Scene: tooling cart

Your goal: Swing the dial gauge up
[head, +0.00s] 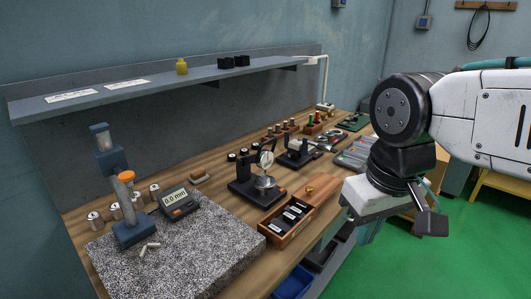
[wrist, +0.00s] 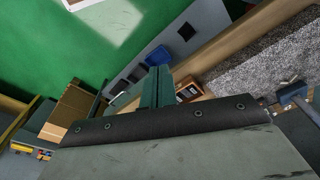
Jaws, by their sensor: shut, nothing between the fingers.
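The dial gauge (head: 266,160) has a round pale face and sits on a black stand (head: 243,188) in the middle of the wooden bench in the head view. A small metal part sits low in front of it on the stand. I cannot tell the gauge's exact tilt at this size. My gripper (head: 366,234) hangs to the right of the bench's front edge, well apart from the gauge. Its fingers (wrist: 155,86) are shut and empty in the wrist view. The gauge does not show in the wrist view.
An open wooden box (head: 287,226) with dark pieces stands in front of the stand, at the bench edge. A speckled granite plate (head: 190,262) bears a blue stand and a 0.0 mm readout (head: 174,199). A shelf (head: 160,84) overhangs the back. Green floor lies right.

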